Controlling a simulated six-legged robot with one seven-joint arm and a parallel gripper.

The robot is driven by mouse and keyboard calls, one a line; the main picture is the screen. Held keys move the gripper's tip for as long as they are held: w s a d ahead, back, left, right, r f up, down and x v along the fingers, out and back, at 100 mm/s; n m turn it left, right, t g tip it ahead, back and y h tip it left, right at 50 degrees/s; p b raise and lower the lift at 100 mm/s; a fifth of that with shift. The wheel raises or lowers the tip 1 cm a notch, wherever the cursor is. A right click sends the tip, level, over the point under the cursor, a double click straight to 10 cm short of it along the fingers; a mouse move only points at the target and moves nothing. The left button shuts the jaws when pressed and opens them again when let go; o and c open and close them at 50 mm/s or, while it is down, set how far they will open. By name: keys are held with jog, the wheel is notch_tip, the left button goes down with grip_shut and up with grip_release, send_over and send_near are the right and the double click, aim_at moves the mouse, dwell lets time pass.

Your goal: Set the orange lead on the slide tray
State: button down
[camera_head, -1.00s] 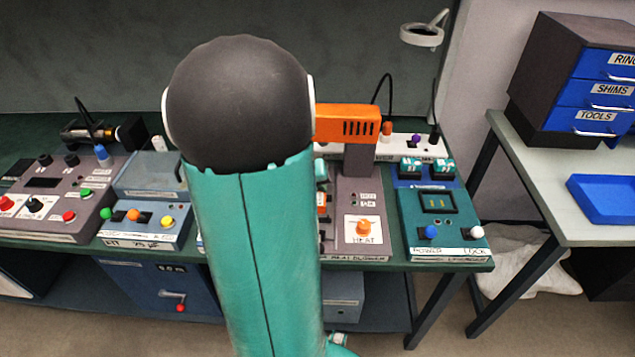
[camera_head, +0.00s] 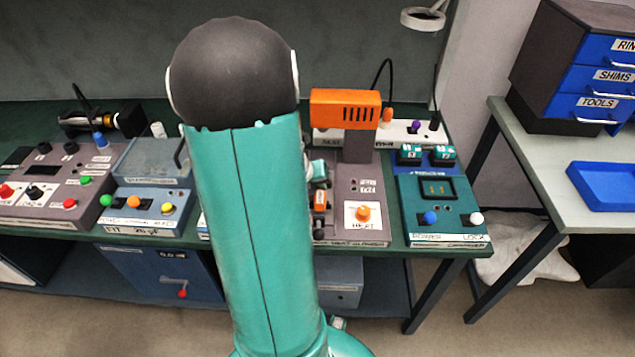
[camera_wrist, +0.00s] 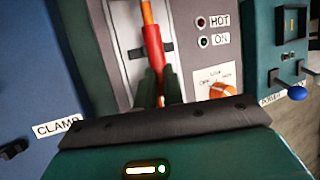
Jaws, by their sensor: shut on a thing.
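In the wrist view my gripper (camera_wrist: 160,88) is shut on the orange lead (camera_wrist: 147,12), at its red sleeve-like part (camera_wrist: 154,50). The lead points away from me, roughly upright in the picture. It lies over a pale plate with a dark crosspiece (camera_wrist: 135,53), which looks like the slide tray (camera_wrist: 122,22). I cannot tell whether the lead touches it. In the head view my arm hides most of this spot, and a small orange piece (camera_head: 320,200) shows beside the arm.
The heat blower has an orange head (camera_head: 345,107) on a grey post and an orange HEAT knob (camera_head: 363,213). A teal box (camera_head: 440,205) stands right of it. A blue CLAMP box (camera_wrist: 40,70) is at the left in the wrist view. A blue tray (camera_head: 607,187) lies on the right table.

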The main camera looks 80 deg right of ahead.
dwell(0.4)
jog(key=c, duration=1.4)
grip_release()
jog(key=shift+c, duration=0.2)
jog(key=shift+r, duration=0.1)
jog(key=v, duration=1.3)
jog(key=shift+a+r, duration=0.2)
jog(key=shift+r, duration=0.05)
jog(key=shift+w, duration=0.1)
